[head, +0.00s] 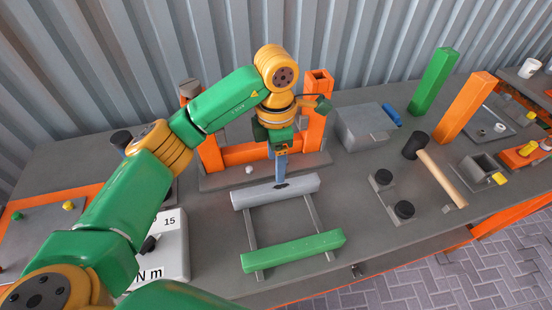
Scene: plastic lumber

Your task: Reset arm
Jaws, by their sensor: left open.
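My left arm reaches in from the left, and my left gripper (281,175) points down just behind and above a grey plank (302,186). It is open. Its fingertips are small here, and I cannot tell whether they touch the plank. The grey plank lies across the far ends of two thin rails. A green plank (293,250) lies across their near ends. My right gripper is not in view.
An orange frame (315,125) stands behind my gripper. A grey box (365,124), a mallet (440,177), black round pads (404,210) and upright green (433,82) and orange (465,105) posts stand to the right. A white torque box (172,255) stands left.

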